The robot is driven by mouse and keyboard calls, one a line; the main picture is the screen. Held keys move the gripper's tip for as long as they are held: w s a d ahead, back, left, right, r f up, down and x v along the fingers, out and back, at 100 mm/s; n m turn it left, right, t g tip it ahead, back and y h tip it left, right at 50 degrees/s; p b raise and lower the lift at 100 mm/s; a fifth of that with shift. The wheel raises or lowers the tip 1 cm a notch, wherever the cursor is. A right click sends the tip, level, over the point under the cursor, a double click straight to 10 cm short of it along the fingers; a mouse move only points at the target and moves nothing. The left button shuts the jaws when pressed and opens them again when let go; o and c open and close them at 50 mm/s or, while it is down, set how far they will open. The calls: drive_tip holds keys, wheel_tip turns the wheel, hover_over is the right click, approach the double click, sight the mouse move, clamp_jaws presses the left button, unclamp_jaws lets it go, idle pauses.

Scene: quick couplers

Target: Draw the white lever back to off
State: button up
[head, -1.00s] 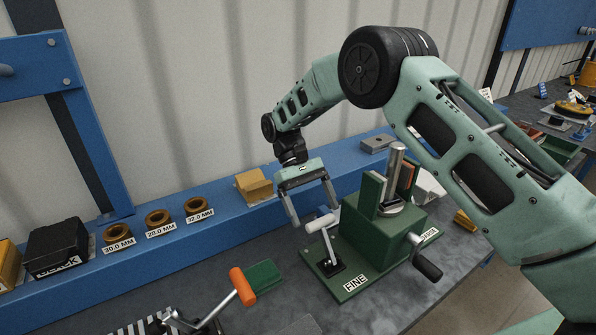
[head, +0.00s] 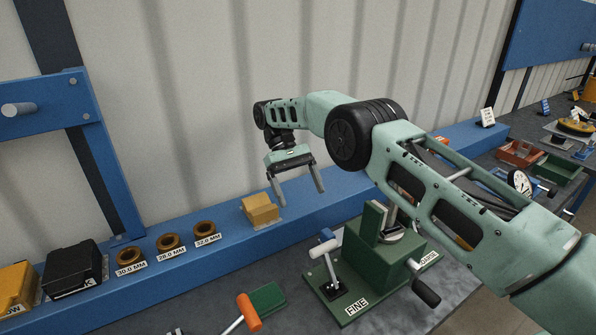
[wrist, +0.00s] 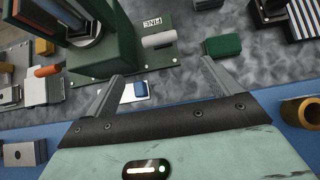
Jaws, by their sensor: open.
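The white lever (head: 323,248) is a short white handle on a metal stem. It rises from a black slotted plate on the green machine base (head: 345,310), beside the FINE label. In the wrist view the white handle (wrist: 158,40) shows beyond my fingers, near the upside-down label. My gripper (head: 297,204) is open and empty. It hangs above the blue shelf, up and behind the lever, clear of it. In the wrist view my gripper (wrist: 160,75) has its two fingers spread with nothing between them.
An orange-handled lever (head: 249,312) stands at the front left. A black crank handle (head: 426,291) sticks out from the machine's front right. A yellow block (head: 260,209) and several brass rings (head: 168,243) sit on the blue shelf (head: 225,238). A green block (head: 267,298) lies left of the base.

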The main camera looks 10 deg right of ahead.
drive_tip(key=shift+w+a+r+p, duration=0.2)
drive_tip(key=shift+r+p, duration=0.45)
drive_tip(key=shift+p, duration=1.45)
drive_tip(key=shift+w+f+p, duration=0.1)
drive_tip(key=shift+f+p, duration=0.05)
drive_tip(key=shift+p, duration=0.5)
drive_tip(key=s+a+r+n+t+y+b, duration=0.1)
drive_tip(key=s+a+r+t+b, duration=0.15)
drive_tip(key=s+a+r, duration=0.35)
drive_tip(key=s+a+r+n+t+y+b, duration=0.1)
drive_tip(key=s+a+r+t+y+b, duration=0.15)
drive_tip(key=s, duration=0.55)
drive_tip(key=s+d+f+t+b, duration=0.1)
drive_tip(key=s+d, duration=0.1)
drive_tip(key=s, duration=0.6)
drive_tip(key=s+d+f+n+t+b, duration=0.1)
drive_tip(key=s+d+b, duration=0.1)
drive_tip(key=s, duration=0.5)
drive_tip(key=s+d+f+n+t+b, duration=0.1)
drive_tip(key=s+d, duration=0.3)
drive_tip(key=s, duration=0.4)
drive_tip(key=shift+s+f+b, duration=0.3)
drive_tip(key=shift+s+b, duration=0.05)
drive_tip(key=shift+b, duration=0.15)
